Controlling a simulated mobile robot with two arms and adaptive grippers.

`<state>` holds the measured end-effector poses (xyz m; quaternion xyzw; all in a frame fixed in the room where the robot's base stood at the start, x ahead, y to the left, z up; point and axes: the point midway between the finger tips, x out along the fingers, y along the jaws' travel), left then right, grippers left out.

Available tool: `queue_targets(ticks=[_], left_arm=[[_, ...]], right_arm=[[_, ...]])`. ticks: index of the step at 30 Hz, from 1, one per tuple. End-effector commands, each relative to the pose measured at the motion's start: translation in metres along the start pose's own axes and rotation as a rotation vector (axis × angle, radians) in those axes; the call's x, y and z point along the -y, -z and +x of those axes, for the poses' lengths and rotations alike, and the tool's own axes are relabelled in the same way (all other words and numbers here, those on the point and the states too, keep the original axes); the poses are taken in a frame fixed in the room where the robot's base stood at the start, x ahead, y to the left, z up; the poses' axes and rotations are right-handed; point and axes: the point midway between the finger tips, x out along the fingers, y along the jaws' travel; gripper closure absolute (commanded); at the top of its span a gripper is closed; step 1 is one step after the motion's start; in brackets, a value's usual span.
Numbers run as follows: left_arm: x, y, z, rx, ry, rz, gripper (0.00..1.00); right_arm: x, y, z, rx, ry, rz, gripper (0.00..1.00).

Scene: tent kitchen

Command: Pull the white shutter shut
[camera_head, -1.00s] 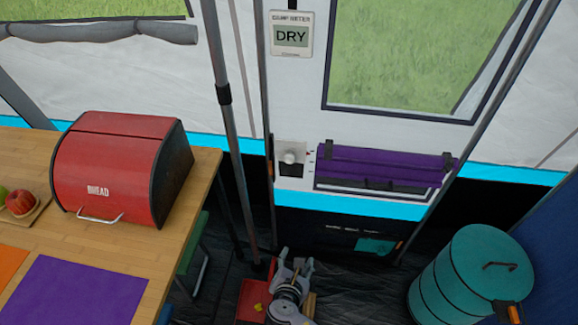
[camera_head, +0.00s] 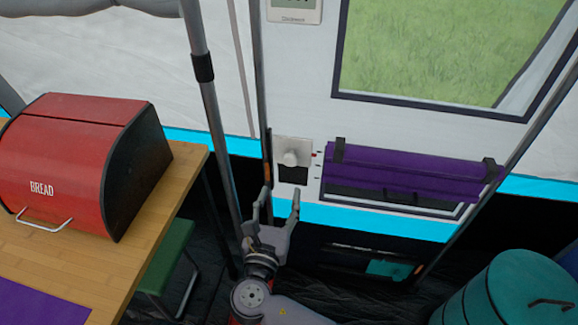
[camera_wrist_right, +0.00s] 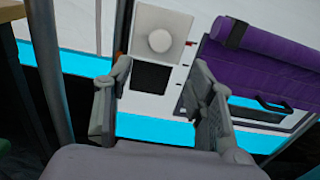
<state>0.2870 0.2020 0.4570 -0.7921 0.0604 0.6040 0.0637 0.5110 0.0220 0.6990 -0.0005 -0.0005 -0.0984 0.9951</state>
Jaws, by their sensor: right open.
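The white shutter (camera_head: 283,145) is a small white panel with a round white knob (camera_head: 291,158) on the tent wall. A dark opening (camera_head: 292,175) shows directly below it. In the right wrist view the shutter (camera_wrist_right: 145,22) and its knob (camera_wrist_right: 160,41) are at the top, with the dark opening (camera_wrist_right: 150,78) below them. My right gripper (camera_head: 281,200) is open and empty, below and in front of the shutter. In the right wrist view its two fingers (camera_wrist_right: 155,100) stand apart on either side of the opening, short of the knob. My left gripper is out of view.
A purple rolled flap (camera_head: 410,175) hangs right of the shutter. A grey pole (camera_head: 217,130) stands on its left. A red bread box (camera_head: 65,165) sits on the wooden table (camera_head: 150,235) at left, with a green stool (camera_head: 168,255) beside it. A teal drum (camera_head: 500,290) stands at lower right.

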Motion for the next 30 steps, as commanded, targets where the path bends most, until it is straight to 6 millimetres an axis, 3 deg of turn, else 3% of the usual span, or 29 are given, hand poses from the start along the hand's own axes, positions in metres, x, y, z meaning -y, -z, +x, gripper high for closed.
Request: queue_targets(ticks=[9,15,21,30], left_arm=[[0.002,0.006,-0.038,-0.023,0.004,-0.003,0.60],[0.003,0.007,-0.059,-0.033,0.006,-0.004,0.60],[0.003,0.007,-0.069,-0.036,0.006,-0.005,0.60],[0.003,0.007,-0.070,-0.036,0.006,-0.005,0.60]], right_arm=[[0.000,0.002,0.070,0.002,0.001,-0.001,0.50],[0.000,0.002,0.100,0.001,0.000,-0.001,0.50],[0.000,0.001,0.112,-0.001,-0.001,0.001,0.50],[0.000,0.001,0.112,-0.002,-0.001,0.001,0.52]])
